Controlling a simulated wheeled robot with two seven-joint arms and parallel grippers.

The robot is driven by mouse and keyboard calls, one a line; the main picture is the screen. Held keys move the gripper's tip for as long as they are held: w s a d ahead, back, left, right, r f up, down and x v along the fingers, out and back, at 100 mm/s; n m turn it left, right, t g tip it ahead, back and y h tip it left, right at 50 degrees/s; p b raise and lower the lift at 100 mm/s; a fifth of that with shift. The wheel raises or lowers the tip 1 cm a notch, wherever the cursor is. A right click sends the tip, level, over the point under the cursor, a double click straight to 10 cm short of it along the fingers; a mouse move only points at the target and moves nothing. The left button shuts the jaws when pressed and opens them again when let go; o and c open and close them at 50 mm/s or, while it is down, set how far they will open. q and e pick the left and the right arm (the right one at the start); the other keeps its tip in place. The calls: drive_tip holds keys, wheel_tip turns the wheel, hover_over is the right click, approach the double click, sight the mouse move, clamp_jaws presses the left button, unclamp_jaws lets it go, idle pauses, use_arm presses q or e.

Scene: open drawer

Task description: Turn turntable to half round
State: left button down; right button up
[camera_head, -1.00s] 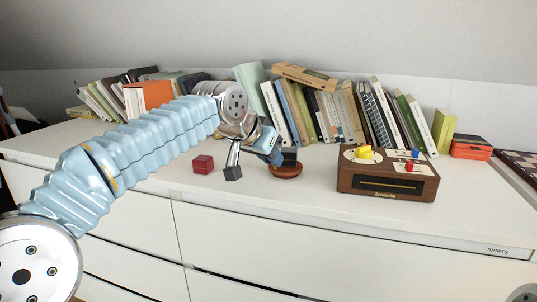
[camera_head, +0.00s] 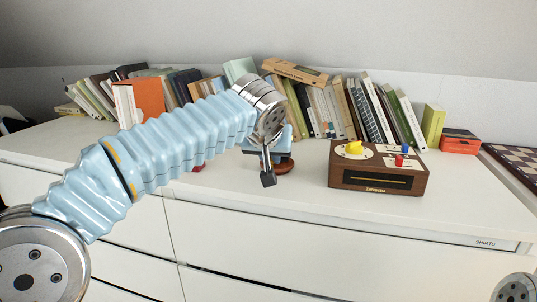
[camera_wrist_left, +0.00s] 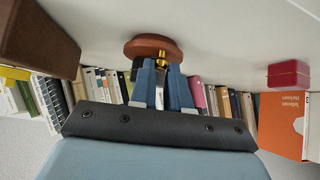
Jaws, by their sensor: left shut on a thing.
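The turntable appears to be a small round reddish-brown disc (camera_head: 286,168) on the white dresser top, partly hidden behind my left gripper (camera_head: 276,170) in the head view. In the left wrist view the disc (camera_wrist_left: 152,45) shows with a brass-coloured post (camera_wrist_left: 161,59) at its near side. My left gripper's blue fingers (camera_wrist_left: 160,72) are closed around this post. The disc's turn angle cannot be read, as no clear mark shows. My right gripper is not in view.
A brown wooden box (camera_head: 376,184) with yellow, blue and red pieces on top stands right of the disc. A dark red cube (camera_wrist_left: 288,74) lies on the other side, mostly hidden by my arm in the head view. Books (camera_head: 322,110) line the back wall.

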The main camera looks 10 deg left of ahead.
use_arm(q)
drive_tip(key=shift+d+n, duration=0.1)
drive_tip(key=shift+n, duration=0.2)
idle(0.4)
drive_tip(key=c, duration=1.1)
unclamp_jaws()
drive_tip(key=p+v, duration=0.1)
drive_tip(key=v, duration=1.2)
drive_tip(key=shift+s+d+r+p, duration=0.25)
drive_tip(key=shift+d+r+p, duration=0.05)
